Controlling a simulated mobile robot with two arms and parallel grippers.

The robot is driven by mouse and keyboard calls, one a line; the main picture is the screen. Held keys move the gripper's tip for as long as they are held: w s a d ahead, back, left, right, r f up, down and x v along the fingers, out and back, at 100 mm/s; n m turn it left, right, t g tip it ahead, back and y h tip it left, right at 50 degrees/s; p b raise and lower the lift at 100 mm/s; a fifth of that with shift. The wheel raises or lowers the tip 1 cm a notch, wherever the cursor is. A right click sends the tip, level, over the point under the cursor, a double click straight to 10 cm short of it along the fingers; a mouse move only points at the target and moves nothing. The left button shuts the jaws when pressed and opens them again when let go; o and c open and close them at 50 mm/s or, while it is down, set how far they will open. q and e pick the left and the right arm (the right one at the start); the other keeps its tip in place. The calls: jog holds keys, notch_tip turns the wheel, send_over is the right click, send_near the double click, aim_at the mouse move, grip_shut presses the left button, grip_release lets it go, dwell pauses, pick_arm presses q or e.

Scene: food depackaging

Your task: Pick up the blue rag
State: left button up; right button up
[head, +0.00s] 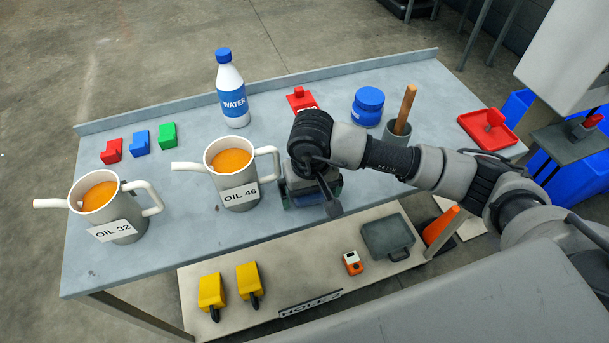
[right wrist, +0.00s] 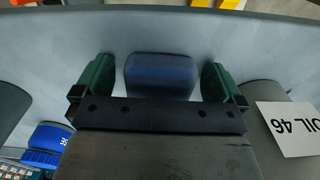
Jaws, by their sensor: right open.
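The blue rag (right wrist: 160,75) is a dark blue folded or rolled bundle lying on the grey table in the right wrist view. My right gripper (right wrist: 157,72) is open, with one green finger on each side of the rag and a visible gap on both sides. In the head view my right gripper (head: 312,192) points down at the table, just right of the OIL 46 jug. It and the wrist hide most of the rag there. My left gripper is not in view.
The OIL 46 jug (head: 238,190) stands close to the left of my right gripper. The OIL 32 jug (head: 118,230) is farther left. A water bottle (head: 232,88), a blue jar (head: 368,108) and a grey cup (head: 397,133) stand behind. The table's front edge is near.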

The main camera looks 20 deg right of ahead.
jog(key=shift+c, duration=0.5)
jog(key=c, duration=0.8)
jog(key=shift+r, duration=0.1)
